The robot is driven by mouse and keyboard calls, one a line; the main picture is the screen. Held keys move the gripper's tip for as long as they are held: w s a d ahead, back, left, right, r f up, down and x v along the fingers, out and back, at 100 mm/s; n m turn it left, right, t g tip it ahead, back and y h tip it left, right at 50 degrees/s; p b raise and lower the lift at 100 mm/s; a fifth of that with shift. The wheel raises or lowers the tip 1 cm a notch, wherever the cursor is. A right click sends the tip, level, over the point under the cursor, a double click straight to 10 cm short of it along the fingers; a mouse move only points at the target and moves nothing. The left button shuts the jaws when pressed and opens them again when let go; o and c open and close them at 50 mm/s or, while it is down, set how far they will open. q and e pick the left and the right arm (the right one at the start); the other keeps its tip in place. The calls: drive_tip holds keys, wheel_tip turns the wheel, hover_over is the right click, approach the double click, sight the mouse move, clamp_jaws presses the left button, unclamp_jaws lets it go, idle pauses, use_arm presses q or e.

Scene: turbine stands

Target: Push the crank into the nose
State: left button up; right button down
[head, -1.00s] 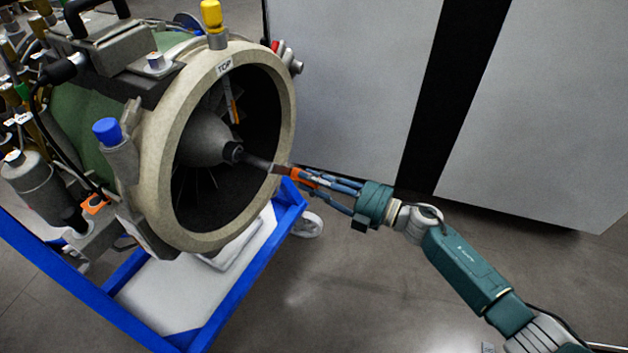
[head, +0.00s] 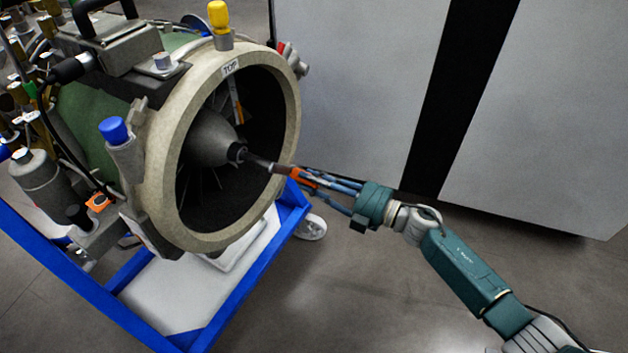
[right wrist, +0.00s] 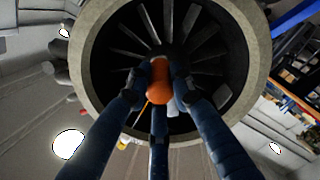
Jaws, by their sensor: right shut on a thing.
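The turbine's grey nose cone (head: 212,140) sits in the middle of the round intake, with a dark socket at its tip (head: 237,153). The crank (head: 262,163) is a thin dark rod with an orange handle (right wrist: 158,85). Its far end is at the nose tip; I cannot tell how deep it sits. My right gripper (head: 298,174) is shut on the crank's handle just outside the intake rim. In the right wrist view, my right gripper's fingers (right wrist: 159,80) close around the orange handle and hide the rod and the nose. My left gripper is not in view.
The pale intake ring (head: 290,110) surrounds the crank. The turbine rests on a blue-framed stand (head: 262,265) with a caster (head: 311,227). Grey cabinets (head: 360,80) stand behind my right arm. The floor in front of the stand is clear.

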drive_tip(key=shift+a+r, duration=0.25)
drive_tip(key=shift+r, duration=0.1)
drive_tip(key=c, duration=1.6)
unclamp_jaws()
drive_tip(key=shift+w, duration=0.1)
drive_tip(key=shift+c, duration=0.2)
drive_tip(key=shift+o, duration=1)
drive_tip(key=shift+w+a+f, duration=0.15)
drive_tip(key=shift+a+f, duration=0.1)
drive_tip(key=shift+a, duration=0.15)
drive_tip(key=shift+o, duration=0.8)
drive_tip(key=shift+d+f, duration=0.1)
drive_tip(key=shift+d, duration=0.25)
drive_tip(key=shift+d, duration=0.1)
drive_tip(key=p+v, duration=0.1)
drive_tip(key=v, duration=0.6)
